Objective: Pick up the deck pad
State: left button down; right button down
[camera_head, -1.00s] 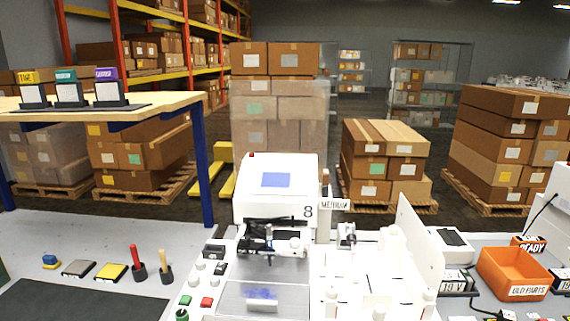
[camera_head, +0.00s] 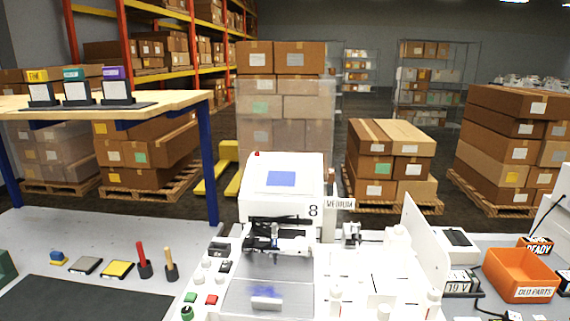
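Two flat pads lie on the light bench at the left: a grey one with a dark edge (camera_head: 86,265) and a yellow one with a dark edge (camera_head: 117,269). I cannot tell from the picture which of them, if either, is the deck pad. The white pen plotter (camera_head: 281,185), marked 8, stands in the middle with a clear cover at its front. A small white block with blue above it (camera_head: 266,303) shows at the cover. Neither of my grippers is in view.
A blue block (camera_head: 58,258) and red-handled (camera_head: 144,262) and yellow-handled (camera_head: 170,267) tools stand near the pads. A dark mat (camera_head: 85,300) lies in front. An orange bin (camera_head: 520,274) is at the right. An upright white panel (camera_head: 423,245) rises right of the plotter.

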aim_at(58, 258)
jog(key=u, duration=1.5)
